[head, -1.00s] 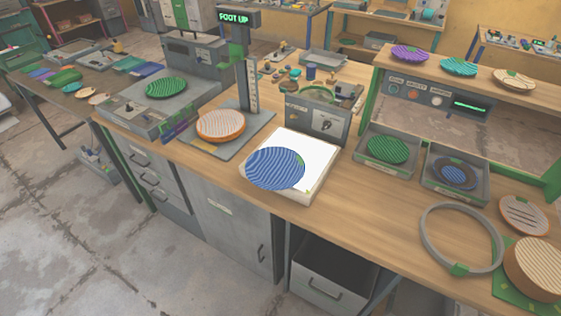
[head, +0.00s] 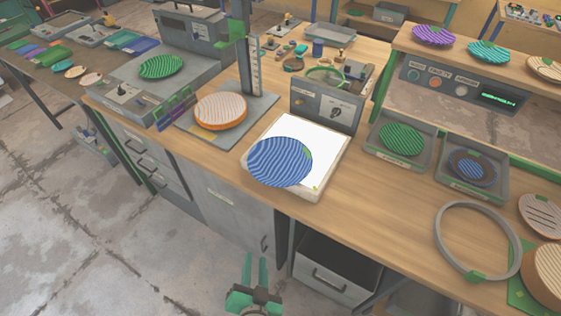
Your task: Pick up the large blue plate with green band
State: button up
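The large blue plate (head: 279,162) has wavy pale stripes and a small green mark at its right edge. It lies on the white lit pad (head: 322,142) and overhangs the pad's left front corner. My gripper (head: 255,262) shows at the bottom of the view, in front of the bench and apart from the plate. Its two green fingers are parallel with a gap between them, and nothing is between them.
An orange-rimmed plate (head: 221,110) sits on a grey press base (head: 259,104) to the left. Trays hold a green plate (head: 401,139) and a smaller blue plate (head: 472,168) to the right. A grey ring (head: 440,226) lies near the front edge. Bench between pad and ring is clear.

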jog(key=w+r+m+h, duration=0.1)
jog(key=w+r+m, duration=0.15)
jog(key=w, duration=0.25)
jog(key=m+g+h, duration=0.3)
jog(key=m+h, duration=0.2)
jog(key=m, duration=1)
send_near(266, 182)
jog(key=x, duration=0.8)
jog(key=shift+w+f, duration=0.1)
jog(key=shift+c, duration=0.6)
grip_shut()
